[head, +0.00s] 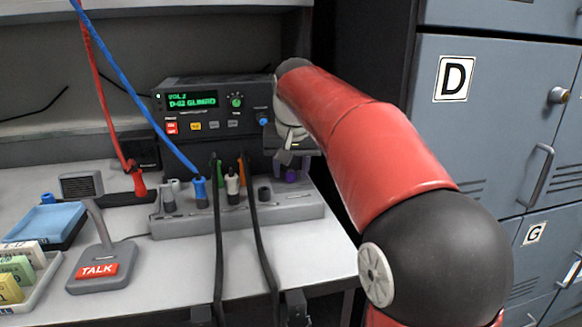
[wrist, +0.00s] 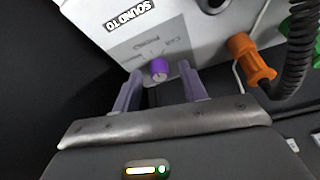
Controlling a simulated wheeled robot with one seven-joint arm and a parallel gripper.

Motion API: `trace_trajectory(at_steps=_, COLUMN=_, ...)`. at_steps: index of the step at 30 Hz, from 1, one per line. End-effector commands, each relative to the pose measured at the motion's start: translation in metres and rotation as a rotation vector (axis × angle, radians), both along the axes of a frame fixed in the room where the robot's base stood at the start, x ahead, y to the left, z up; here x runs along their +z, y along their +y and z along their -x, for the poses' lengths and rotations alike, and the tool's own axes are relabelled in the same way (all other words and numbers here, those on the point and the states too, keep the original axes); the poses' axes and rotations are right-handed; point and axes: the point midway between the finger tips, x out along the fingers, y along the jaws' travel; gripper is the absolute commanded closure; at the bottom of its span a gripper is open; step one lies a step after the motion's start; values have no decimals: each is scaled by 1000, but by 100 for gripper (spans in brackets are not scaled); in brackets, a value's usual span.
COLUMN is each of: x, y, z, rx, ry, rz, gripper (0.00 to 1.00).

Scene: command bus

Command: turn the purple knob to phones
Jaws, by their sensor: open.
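The purple knob (wrist: 158,69) is on a light grey panel in the wrist view, under a white label (wrist: 127,15) reading SOUND TO, which appears upside down. Small printed words around the knob are blurred, and I cannot tell which one it points at. My gripper (wrist: 160,77) is open, with one grey-purple finger on each side of the knob. Gaps show between the fingers and the knob, and I see no contact. In the head view, my red arm reaches to the right end of the panel, where a small purple part (head: 291,176) shows below my wrist.
An orange plug (wrist: 250,60) with a dark coiled cord is close right of the knob in the wrist view. The head view shows the radio unit (head: 205,142), several coloured plugs with hanging cables, a TALK microphone (head: 98,269) and blue-grey lockers (head: 490,125) at right.

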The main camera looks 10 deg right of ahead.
Motion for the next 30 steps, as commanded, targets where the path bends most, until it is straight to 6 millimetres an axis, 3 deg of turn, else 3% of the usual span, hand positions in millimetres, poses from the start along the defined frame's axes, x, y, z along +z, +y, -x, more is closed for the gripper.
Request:
trace_trajectory(at_steps=5, x=7, y=0, z=2, rx=0, ry=-3, rz=1, gripper=57)
trace_trajectory(at_steps=18, x=67, y=4, z=27, rx=1, ry=-2, rz=0, gripper=57)
trace_trajectory(at_steps=30, x=72, y=4, z=30, rx=0, ry=0, rz=0, gripper=57)
